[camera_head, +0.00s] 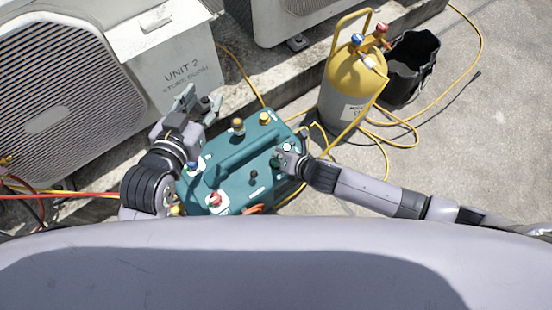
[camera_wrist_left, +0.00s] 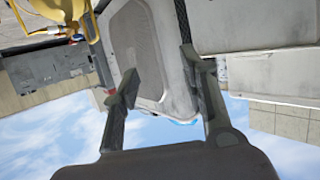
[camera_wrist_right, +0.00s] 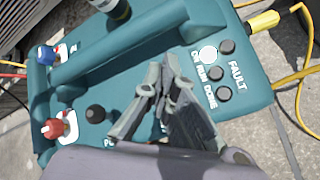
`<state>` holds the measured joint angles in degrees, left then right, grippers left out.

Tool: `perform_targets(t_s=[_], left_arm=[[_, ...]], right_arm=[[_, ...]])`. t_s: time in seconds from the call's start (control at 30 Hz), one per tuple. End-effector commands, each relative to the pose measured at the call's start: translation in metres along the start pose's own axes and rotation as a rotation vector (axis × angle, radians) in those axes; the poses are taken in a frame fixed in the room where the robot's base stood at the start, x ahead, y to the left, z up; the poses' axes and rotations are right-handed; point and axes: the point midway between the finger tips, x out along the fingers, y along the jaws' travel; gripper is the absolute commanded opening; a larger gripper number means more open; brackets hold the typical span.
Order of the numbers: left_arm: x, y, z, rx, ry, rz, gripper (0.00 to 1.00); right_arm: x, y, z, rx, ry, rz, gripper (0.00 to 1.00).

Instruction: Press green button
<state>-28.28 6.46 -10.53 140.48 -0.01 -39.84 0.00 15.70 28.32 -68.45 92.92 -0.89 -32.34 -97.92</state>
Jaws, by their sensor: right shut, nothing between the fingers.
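A teal machine (camera_head: 235,180) stands on the ground; its top also shows in the right wrist view (camera_wrist_right: 140,65). It has a raised handle bar, a blue knob (camera_wrist_right: 47,55), a red knob (camera_wrist_right: 52,128) and a black knob (camera_wrist_right: 95,114). A white-lit lamp (camera_wrist_right: 208,54) sits beside the ON label, with dark round lamps near RUN, DONE and FAULT. I cannot make out a green button. My right gripper (camera_wrist_right: 162,78) is shut and empty over the machine's top, in front of part of it; it also shows in the head view (camera_head: 284,151). My left gripper (camera_head: 197,100) is open and empty, raised behind the machine.
A yellow-topped gas cylinder (camera_head: 352,92) and a black bucket (camera_head: 412,65) stand at the back right. Yellow hoses (camera_head: 410,130) curl over the ground. The UNIT 2 condenser (camera_head: 180,75) is at the back left. Red and yellow hoses (camera_head: 60,195) run at the left.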

Motion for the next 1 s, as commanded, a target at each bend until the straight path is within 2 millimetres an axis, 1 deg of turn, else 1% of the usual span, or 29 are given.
perform_targets(t_s=[1.0], left_arm=[[0.0007,0.0022,-0.0089,-0.002,0.057,0.005,0.40]], right_arm=[[0.0039,-0.0036,-0.0038,0.000,0.002,-0.002,0.00]])
